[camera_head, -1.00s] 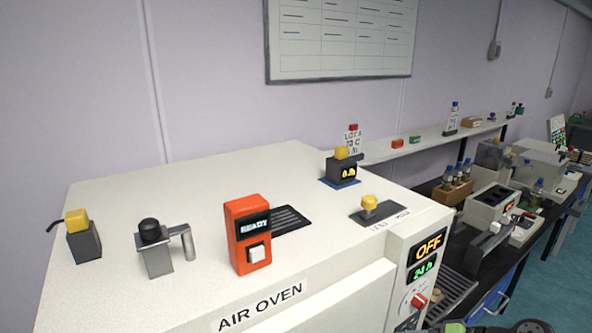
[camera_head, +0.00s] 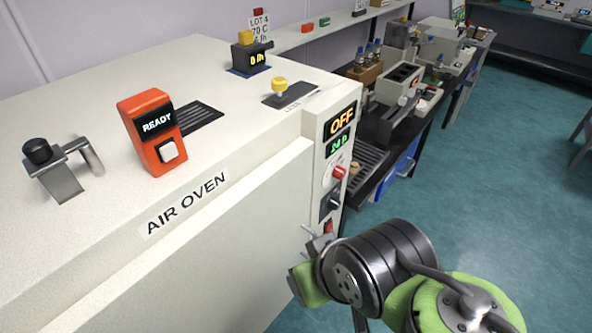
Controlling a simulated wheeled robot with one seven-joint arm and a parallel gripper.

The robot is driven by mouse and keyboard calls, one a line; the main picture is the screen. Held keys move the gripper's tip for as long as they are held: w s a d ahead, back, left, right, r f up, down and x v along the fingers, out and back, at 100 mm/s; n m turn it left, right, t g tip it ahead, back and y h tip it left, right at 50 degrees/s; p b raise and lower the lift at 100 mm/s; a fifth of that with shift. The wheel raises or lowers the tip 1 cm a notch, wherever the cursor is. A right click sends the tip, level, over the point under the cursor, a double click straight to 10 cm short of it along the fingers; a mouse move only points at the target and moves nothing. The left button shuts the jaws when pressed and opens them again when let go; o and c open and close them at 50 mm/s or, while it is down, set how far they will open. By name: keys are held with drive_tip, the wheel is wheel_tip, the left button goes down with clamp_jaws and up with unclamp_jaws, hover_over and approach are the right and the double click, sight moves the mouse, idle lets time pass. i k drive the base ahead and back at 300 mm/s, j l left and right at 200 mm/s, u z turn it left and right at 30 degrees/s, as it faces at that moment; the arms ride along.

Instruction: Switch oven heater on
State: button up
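The white air oven (camera_head: 235,235), lettered AIR OVEN, fills the left of the head view. Its narrow control panel (camera_head: 314,138) is at the front right corner. An amber display (camera_head: 342,120) reads OFF. Below it are a green display (camera_head: 338,144), a red knob (camera_head: 339,173), a black control (camera_head: 331,202) and a small red part (camera_head: 328,227) partly hidden by my gripper. My gripper (camera_head: 307,243) is in front of the oven's lower right side, near the bottom of the panel. Its fingertips are small and partly covered, so its opening and any contact are unclear.
On the oven top are an orange READY box (camera_head: 152,132), a black-knobbed metal fixture (camera_head: 60,165), a yellow knob (camera_head: 280,85) and a small black timer (camera_head: 251,56). A bench with instruments (camera_head: 402,95) stands behind at right. The teal floor (camera_head: 500,160) at right is open.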

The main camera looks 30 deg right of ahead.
sight(328, 228)
drive_tip(key=k+l+z, duration=0.1)
drive_tip(key=z, duration=0.6)
